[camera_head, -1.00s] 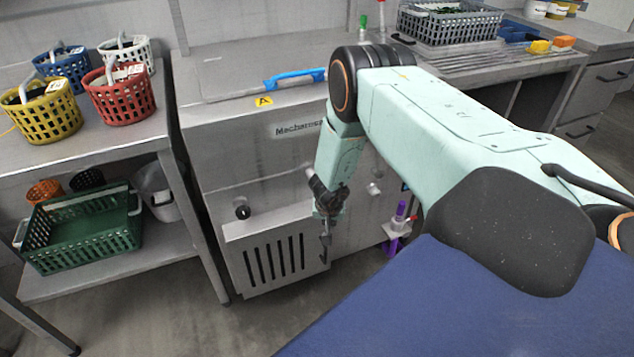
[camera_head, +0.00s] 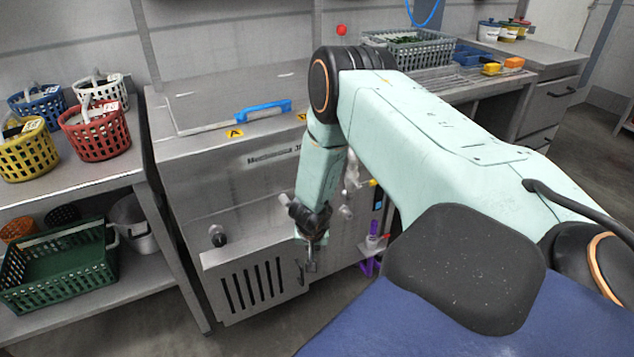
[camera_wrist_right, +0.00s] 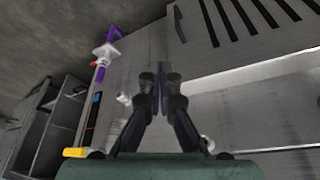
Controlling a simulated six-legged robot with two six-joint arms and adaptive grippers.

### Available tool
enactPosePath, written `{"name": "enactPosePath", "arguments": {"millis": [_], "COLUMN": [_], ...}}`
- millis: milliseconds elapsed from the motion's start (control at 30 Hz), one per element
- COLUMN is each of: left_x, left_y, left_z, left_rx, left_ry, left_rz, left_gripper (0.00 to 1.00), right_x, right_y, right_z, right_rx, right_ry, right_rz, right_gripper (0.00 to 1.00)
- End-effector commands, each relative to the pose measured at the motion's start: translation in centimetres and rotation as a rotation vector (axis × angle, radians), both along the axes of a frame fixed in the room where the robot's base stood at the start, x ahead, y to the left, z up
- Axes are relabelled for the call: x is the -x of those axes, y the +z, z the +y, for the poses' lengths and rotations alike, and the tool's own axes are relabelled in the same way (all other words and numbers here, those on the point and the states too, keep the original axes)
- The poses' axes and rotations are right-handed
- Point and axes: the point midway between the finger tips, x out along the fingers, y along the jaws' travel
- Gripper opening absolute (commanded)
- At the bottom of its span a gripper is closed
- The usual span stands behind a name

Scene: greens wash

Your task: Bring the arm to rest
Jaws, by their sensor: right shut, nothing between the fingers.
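My right arm (camera_head: 425,125) reaches in from the right and bends down in front of the steel washing machine (camera_head: 225,160). My right gripper (camera_head: 312,264) hangs at the arm's end, pointing down, near the right end of the slotted front panel (camera_head: 255,286). In the right wrist view the gripper (camera_wrist_right: 160,80) has its fingers together with nothing between them. I cannot tell from these views how far the gripper is from the panel. My left gripper is not in view.
A blue handle (camera_head: 263,110) lies on the machine's lid. Yellow (camera_head: 27,155), red (camera_head: 97,138) and other baskets stand on the left table. A green crate (camera_head: 62,272) sits on the shelf below. A grey crate (camera_head: 415,50) is at the back. A purple-and-white item (camera_head: 372,243) is right of the gripper.

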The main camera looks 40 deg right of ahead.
Motion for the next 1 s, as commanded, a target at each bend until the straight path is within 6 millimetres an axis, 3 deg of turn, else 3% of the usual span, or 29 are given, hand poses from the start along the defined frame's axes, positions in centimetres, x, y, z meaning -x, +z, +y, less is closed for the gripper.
{"name": "enactPosePath", "arguments": {"millis": [100, 300, 800, 900, 1000], "left_x": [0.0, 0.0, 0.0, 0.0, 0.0], "left_y": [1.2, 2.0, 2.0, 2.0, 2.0], "left_z": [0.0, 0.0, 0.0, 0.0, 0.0], "left_rx": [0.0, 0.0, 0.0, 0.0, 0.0], "left_ry": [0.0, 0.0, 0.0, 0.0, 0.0], "left_rz": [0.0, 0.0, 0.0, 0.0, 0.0], "left_gripper": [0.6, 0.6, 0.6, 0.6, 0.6], "right_x": [0.7, 1.5, 1.8, 3.6, 6.4], "right_y": [2.3, 4.1, 4.4, 4.0, 3.4], "right_z": [0.2, 0.4, 0.1, 1.0, 3.7], "right_rx": [-0.002, 0.0, 0.008, 0.023, 0.032], "right_ry": [-0.001, 0.0, -0.049, -0.04, 0.036], "right_rz": [0.0, 0.001, -0.021, -0.013, 0.016], "right_gripper": [0.0, 0.0, 0.0, 0.0, 0.0]}}
